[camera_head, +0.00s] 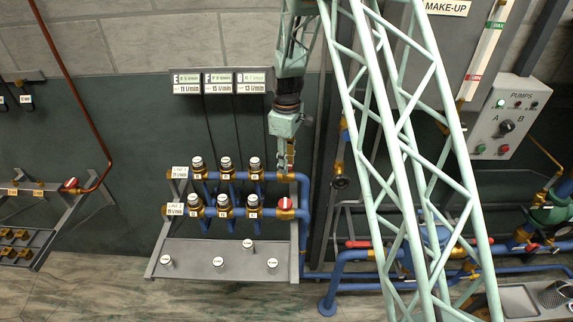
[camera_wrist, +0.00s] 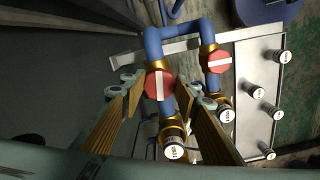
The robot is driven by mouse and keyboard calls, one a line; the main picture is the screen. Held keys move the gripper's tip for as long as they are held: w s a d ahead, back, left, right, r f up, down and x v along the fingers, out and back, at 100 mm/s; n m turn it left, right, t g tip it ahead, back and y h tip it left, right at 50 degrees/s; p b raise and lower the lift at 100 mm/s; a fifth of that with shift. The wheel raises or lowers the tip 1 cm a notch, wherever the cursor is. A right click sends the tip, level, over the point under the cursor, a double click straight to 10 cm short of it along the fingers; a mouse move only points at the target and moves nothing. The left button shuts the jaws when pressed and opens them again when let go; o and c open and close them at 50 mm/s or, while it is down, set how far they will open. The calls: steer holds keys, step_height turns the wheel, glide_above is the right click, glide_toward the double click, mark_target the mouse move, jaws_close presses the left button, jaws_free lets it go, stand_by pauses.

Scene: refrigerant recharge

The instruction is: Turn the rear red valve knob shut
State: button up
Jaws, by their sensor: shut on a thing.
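The rear red valve knob (camera_wrist: 159,84) is a red disc with a white bar, on a brass fitting at a blue pipe. In the wrist view it sits between the fingers of my gripper (camera_wrist: 161,87), which is shut on it. The white bar runs nearly up and down the picture there. In the head view my gripper (camera_head: 287,166) reaches down at the right end of the rear row, and the rear knob is hidden behind it. The front red knob (camera_head: 285,204) is free; in the wrist view (camera_wrist: 220,62) its white bar lies nearly across the picture.
Two rows of white-capped brass valves (camera_head: 224,206) stand left of my gripper, close by. A grey shelf (camera_head: 195,268) with several white-capped pegs lies in front. Blue pipes (camera_head: 304,210) run on the right. Flow displays (camera_head: 218,82) hang on the wall above.

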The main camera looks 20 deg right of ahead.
steer(key=m+b, duration=0.2)
steer(key=m, duration=0.3)
steer(key=shift+a, duration=0.1)
steer(key=m+b, duration=0.2)
steer(key=m, duration=0.2)
steer(key=shift+m, duration=0.3)
steer(key=m+b, duration=0.1)
steer(key=m, duration=0.5)
steer(key=shift+a, duration=0.15)
steer(key=shift+m, duration=0.4)
steer(key=o, duration=0.9)
steer(key=shift+r, duration=0.1)
steer(key=shift+r, duration=5.9)
